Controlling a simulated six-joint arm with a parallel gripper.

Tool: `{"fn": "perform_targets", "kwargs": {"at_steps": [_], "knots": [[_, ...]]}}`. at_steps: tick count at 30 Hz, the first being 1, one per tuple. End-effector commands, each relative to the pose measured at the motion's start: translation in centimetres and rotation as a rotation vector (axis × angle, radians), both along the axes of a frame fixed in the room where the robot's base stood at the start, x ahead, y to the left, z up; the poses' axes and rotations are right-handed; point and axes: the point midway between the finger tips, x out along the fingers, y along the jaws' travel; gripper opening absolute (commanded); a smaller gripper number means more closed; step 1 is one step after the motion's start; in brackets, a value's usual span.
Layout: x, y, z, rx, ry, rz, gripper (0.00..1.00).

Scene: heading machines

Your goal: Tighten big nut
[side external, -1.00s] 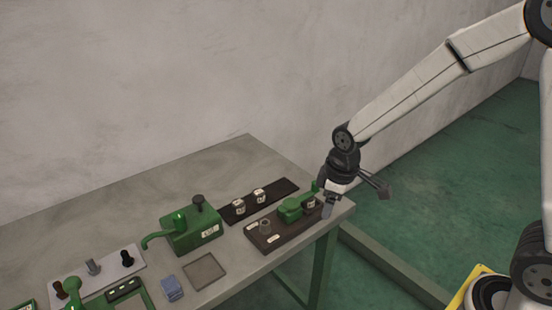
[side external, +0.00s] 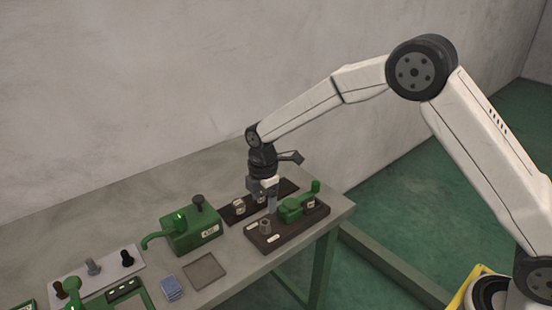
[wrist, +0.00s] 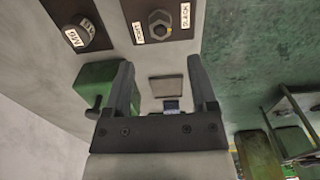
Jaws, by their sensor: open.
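A hex nut on a bolt (side external: 265,226) stands upright on the left part of a dark brown board (side external: 290,235). It also shows near the top of the wrist view (wrist: 160,24), between a label reading SLACK and another that seems to read TIGHT. A green lever device (side external: 292,208) sits on the board to its right. My gripper (side external: 266,203) points down above the table, close to the nut, apart from it. In the wrist view its two fingers (wrist: 161,78) are spread, with nothing between them.
A dark strip (side external: 230,213) behind the board holds labelled pieces, one (side external: 239,206) in clear view; my gripper covers part of the strip. A green machine (side external: 190,230) stands to the left. A grey square plate (side external: 205,271) and blue block (side external: 171,289) lie in front.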

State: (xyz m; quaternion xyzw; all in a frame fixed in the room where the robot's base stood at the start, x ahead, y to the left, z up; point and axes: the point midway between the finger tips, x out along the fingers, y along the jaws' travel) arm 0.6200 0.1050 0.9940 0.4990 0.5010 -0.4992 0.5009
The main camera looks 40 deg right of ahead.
Motion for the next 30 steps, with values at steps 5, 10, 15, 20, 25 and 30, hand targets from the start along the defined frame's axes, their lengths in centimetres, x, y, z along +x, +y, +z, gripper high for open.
{"fn": "perform_targets", "kwargs": {"at_steps": [5,10,15,20,25,30], "knots": [[0.0,0.0,-0.2,0.000,0.001,-0.001,0.74],[-0.1,0.0,-1.3,-0.001,0.003,-0.002,0.74],[-0.1,-0.1,-3.1,-0.001,0.003,-0.003,0.74],[-0.1,-0.1,-5.1,-0.001,0.002,-0.003,0.74],[-0.1,-0.1,-6.8,-0.001,0.001,-0.004,0.74],[0.0,-0.1,-7.6,0.000,0.000,-0.004,0.74]]}}
